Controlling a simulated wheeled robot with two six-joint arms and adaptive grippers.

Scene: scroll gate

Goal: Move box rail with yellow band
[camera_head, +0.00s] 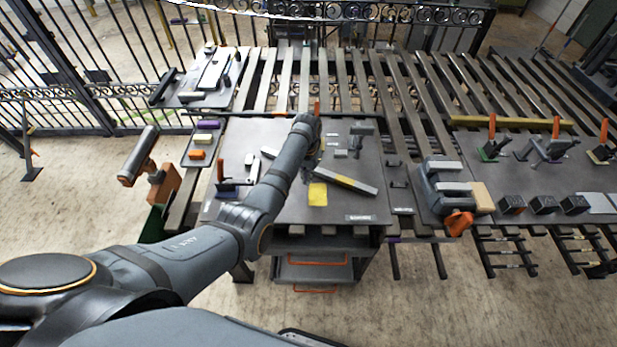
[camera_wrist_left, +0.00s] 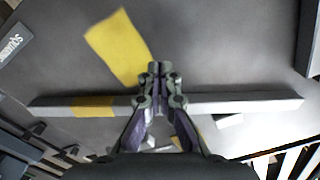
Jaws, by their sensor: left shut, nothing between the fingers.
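The box rail (camera_head: 364,187), a long grey bar with a yellow band, lies on the dark work table, angled down to the right. My left arm hides part of it in the head view. In the left wrist view the rail (camera_wrist_left: 230,103) runs across the picture, its yellow band left of my gripper. My left gripper (camera_wrist_left: 159,68) is shut and empty, its fingers in front of the rail's middle; I cannot tell whether they touch it. In the head view the left gripper (camera_head: 309,170) is largely hidden by its wrist. My right gripper is not in view.
A flat yellow patch (camera_head: 318,194) lies on the table beside the rail. A grey clamp tool with an orange part (camera_head: 459,222) stands to the right. A small tray (camera_head: 203,148) with coloured blocks is at left. Bare tabletop (camera_head: 290,208) shows in front.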

